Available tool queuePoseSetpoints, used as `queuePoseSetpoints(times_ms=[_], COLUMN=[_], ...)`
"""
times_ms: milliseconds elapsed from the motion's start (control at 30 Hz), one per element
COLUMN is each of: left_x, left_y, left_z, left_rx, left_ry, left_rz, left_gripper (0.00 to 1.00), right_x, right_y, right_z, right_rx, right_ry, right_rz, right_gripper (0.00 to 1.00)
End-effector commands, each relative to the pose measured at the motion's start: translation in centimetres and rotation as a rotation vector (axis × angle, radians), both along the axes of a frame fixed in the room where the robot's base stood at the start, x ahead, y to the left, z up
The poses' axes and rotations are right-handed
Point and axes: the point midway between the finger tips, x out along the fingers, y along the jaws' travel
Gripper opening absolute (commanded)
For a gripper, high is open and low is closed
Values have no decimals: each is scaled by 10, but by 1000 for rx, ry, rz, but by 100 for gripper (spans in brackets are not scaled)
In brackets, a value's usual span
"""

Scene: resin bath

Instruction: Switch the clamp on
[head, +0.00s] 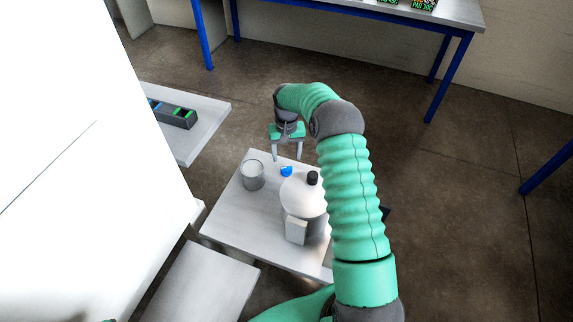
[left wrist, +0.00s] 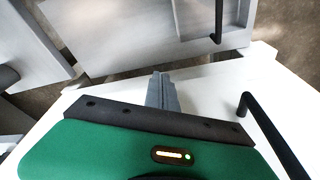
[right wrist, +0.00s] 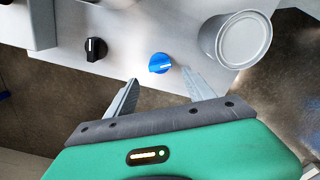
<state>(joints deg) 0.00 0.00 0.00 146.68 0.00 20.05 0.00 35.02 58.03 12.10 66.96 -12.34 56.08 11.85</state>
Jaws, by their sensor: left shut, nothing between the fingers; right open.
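A blue knob (head: 286,171) with a white pointer line sits near the far edge of the small grey table (head: 228,218). It also shows in the right wrist view (right wrist: 160,63), its line nearly level there. A black knob (right wrist: 95,48) with an upright line is to its left. I cannot tell which knob belongs to a clamp, and no clamp is clearly recognisable. My right gripper (head: 287,158) is open and empty, with its fingertips just short of the blue knob and apart from it.
A grey can (head: 252,175) stands left of the blue knob. A black bar handle (left wrist: 270,135) is right of my left gripper. A large white panel (head: 80,150) fills the head view's left.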

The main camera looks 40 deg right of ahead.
Motion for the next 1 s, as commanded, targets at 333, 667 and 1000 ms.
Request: queuePoseSetpoints(times_ms=[333, 667, 1000], left_x=[0, 0, 0], left_y=[0, 0, 0], left_z=[1, 1, 1], left_rx=[0, 0, 0], left_ry=[0, 0, 0], left_rz=[0, 0, 0], left_gripper=[0, 0, 0], right_x=[1, 1, 1], right_y=[-1, -1, 21], right_z=[84, 93, 97], right_rx=[1, 2, -6], right_ry=[1, 2, -8], right_rz=[0, -1, 46], right_gripper=[62, 62, 62])
